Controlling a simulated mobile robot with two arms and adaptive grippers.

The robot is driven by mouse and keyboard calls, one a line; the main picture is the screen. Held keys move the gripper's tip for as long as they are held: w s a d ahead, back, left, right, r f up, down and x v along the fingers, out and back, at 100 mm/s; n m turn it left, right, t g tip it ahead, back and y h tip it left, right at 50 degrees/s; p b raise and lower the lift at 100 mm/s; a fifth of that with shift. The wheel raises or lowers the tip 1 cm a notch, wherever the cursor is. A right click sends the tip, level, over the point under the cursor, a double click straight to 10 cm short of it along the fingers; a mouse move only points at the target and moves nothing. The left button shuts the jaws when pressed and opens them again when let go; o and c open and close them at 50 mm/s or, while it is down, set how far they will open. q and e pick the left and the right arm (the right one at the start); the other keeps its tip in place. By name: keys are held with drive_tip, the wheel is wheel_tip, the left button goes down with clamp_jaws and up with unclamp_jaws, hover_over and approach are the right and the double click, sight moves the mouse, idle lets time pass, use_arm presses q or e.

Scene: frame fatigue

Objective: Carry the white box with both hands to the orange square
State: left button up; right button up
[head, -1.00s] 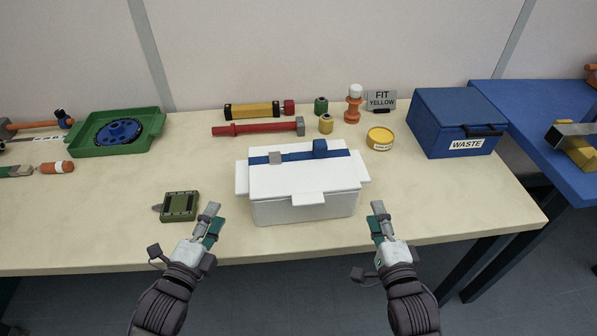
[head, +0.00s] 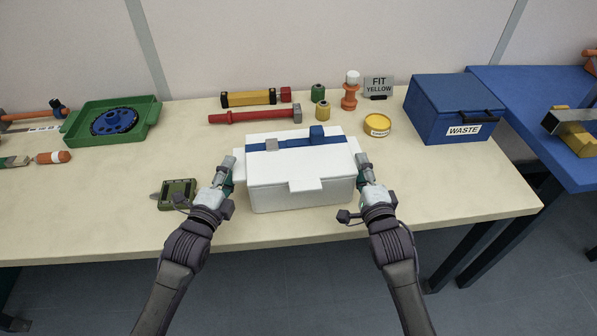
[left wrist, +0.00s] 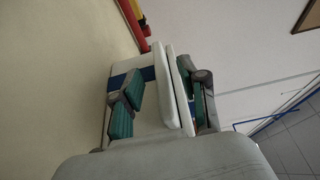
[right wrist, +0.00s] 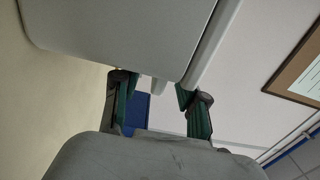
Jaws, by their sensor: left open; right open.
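The white box (head: 300,190) with a blue strap and grey buckle across its lid stands on the pale table. My left gripper (head: 229,166) is open at the box's left side handle. In the left wrist view the box (left wrist: 148,72) shows between and beyond the open fingers (left wrist: 163,97). My right gripper (head: 361,163) is open at the right side handle. In the right wrist view the box (right wrist: 120,35) fills the top, and a small white part reaches between the open fingers (right wrist: 158,100). Contact cannot be told. No orange square is visible.
A green device (head: 178,194) lies close to my left gripper. Behind the box are a red hammer (head: 255,116), a yellow-black tool (head: 248,98) and a yellow tin (head: 377,125). The table's front right is clear.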

use_arm(q)
drive_tip(key=shift+x, duration=1.9)
use_arm(e)
drive_tip(key=shift+w+a, duration=0.2)
drive_tip(key=shift+w, duration=1.65)
use_arm(q)
drive_tip(key=shift+c, duration=0.2)
use_arm(e)
drive_tip(key=shift+c, duration=0.2)
use_arm(q)
clamp_jaws()
use_arm(e)
clamp_jaws()
use_arm(q)
drive_tip(key=shift+r, duration=0.1)
use_arm(e)
drive_tip(key=shift+r, duration=0.1)
